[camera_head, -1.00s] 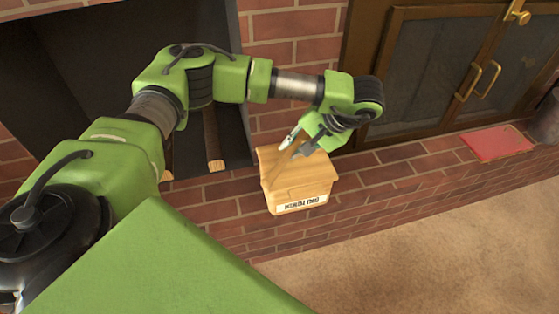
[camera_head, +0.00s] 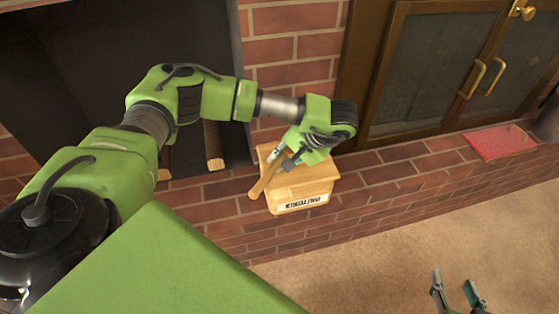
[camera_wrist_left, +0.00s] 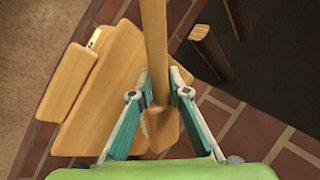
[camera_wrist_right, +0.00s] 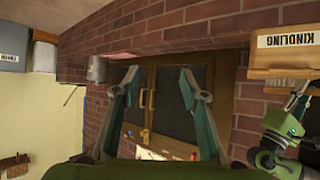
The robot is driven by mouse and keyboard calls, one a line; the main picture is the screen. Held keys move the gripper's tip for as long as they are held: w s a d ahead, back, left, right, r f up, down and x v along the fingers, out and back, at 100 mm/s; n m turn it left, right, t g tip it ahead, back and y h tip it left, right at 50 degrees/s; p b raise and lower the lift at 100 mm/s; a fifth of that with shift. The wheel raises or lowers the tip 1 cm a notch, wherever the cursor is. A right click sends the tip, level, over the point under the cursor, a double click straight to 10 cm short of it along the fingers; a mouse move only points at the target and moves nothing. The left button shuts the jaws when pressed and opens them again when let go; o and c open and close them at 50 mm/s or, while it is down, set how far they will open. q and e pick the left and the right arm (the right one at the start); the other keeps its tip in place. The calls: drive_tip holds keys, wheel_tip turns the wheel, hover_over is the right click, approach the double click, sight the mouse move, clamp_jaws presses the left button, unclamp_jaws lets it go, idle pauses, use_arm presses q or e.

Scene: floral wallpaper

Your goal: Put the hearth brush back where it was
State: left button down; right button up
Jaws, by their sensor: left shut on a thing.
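The hearth brush (camera_head: 259,188) shows as a wooden handle slanting across the near left corner of the kindling box in the head view. My left gripper (camera_head: 282,158) is shut on it above the box. In the left wrist view the brush (camera_wrist_left: 155,45) runs between the fingers and widens to a flat wooden end close to the palm; its bristles are hard to make out. My right gripper (camera_head: 454,284) is open and empty over the carpet at the lower right. It also shows with fingers apart in the right wrist view (camera_wrist_right: 159,75).
The wooden kindling box (camera_head: 304,190) stands on the brick hearth ledge (camera_head: 395,180). Logs (camera_head: 213,145) lie in the dark fireplace opening behind. A red mat (camera_head: 499,143) lies on the ledge at the right, below cabinet doors (camera_head: 430,65). The carpet (camera_head: 400,255) in front is clear.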

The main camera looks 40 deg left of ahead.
use_arm(q)
drive_tip(key=c, duration=2.2)
unclamp_jaws()
drive_tip(key=shift+f, duration=0.1)
